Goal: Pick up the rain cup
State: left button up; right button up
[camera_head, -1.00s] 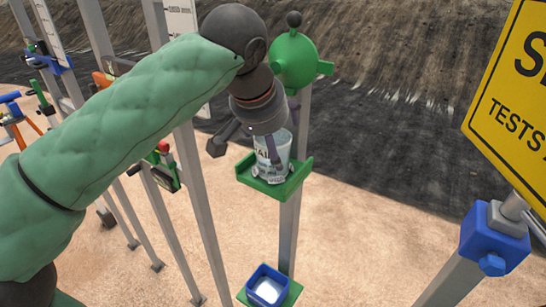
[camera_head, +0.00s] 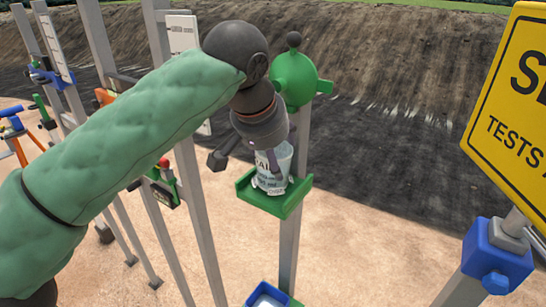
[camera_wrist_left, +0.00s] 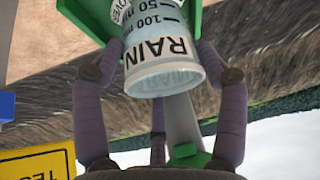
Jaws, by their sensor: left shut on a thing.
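The rain cup (camera_head: 272,171) is a clear cup with dark printed lettering. It is on the green tray (camera_head: 271,203) fixed to a grey post. My left gripper (camera_head: 270,165) reaches down over it from above, with its fingers around the cup's sides, shut on it. In the left wrist view the cup (camera_wrist_left: 163,50) shows the word RAIN and volume marks, between the purple-grey fingers of my left gripper (camera_wrist_left: 162,75). I cannot tell whether the cup's base still touches the tray. My right gripper is not in view.
A green round fitting (camera_head: 295,79) is on the post just behind my gripper. A blue box (camera_head: 266,297) sits lower on the same post. A yellow sign (camera_head: 515,95) and a blue clamp (camera_head: 496,255) stand at the right. Several grey posts (camera_head: 200,215) stand at left.

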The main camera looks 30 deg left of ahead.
pick_arm(q)
notch_tip(320, 180, up, 2)
jog(key=shift+r, duration=0.15)
jog(key=s+a+r, duration=0.2)
jog(key=s+r, duration=0.3)
jog(key=s, duration=0.1)
jog(key=s+a+r+p, duration=0.1)
jog(key=s+a+r, duration=0.1)
jog(key=s+r, duration=0.3)
jog(key=shift+s+a, duration=0.4)
jog(key=shift+s, duration=0.7)
